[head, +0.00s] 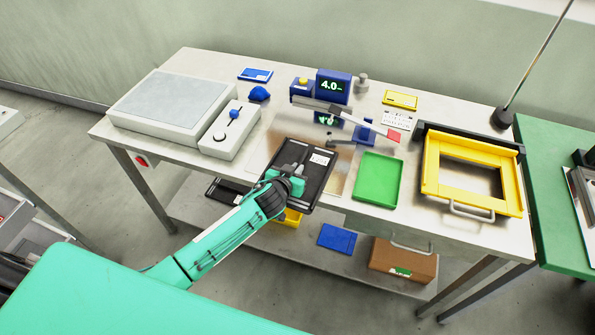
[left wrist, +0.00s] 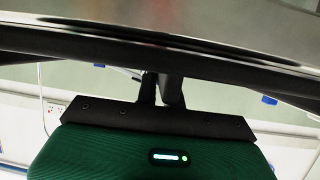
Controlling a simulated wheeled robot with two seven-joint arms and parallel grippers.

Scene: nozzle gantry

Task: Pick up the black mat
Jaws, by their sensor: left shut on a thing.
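The black mat (head: 322,179) is a flat dark rectangle with a raised rim and a white printed label near its far right corner. In the head view it is at the front middle of the table and overlaps the table's front edge. My left gripper (head: 292,176) is shut on its near left part. In the left wrist view the fingers (left wrist: 161,88) meet the mat's long dark edge (left wrist: 220,66), which spans the picture. I cannot tell how far the mat is off the table. My right gripper is not in view.
A green tray (head: 378,180) and a yellow frame (head: 430,165) stand to the right. A white flat-topped device (head: 170,105) with a control box (head: 231,130) is at the left. A blue display unit (head: 333,86) with an arm (head: 352,118) stands behind the mat. The lower shelf holds a cardboard box (head: 404,262).

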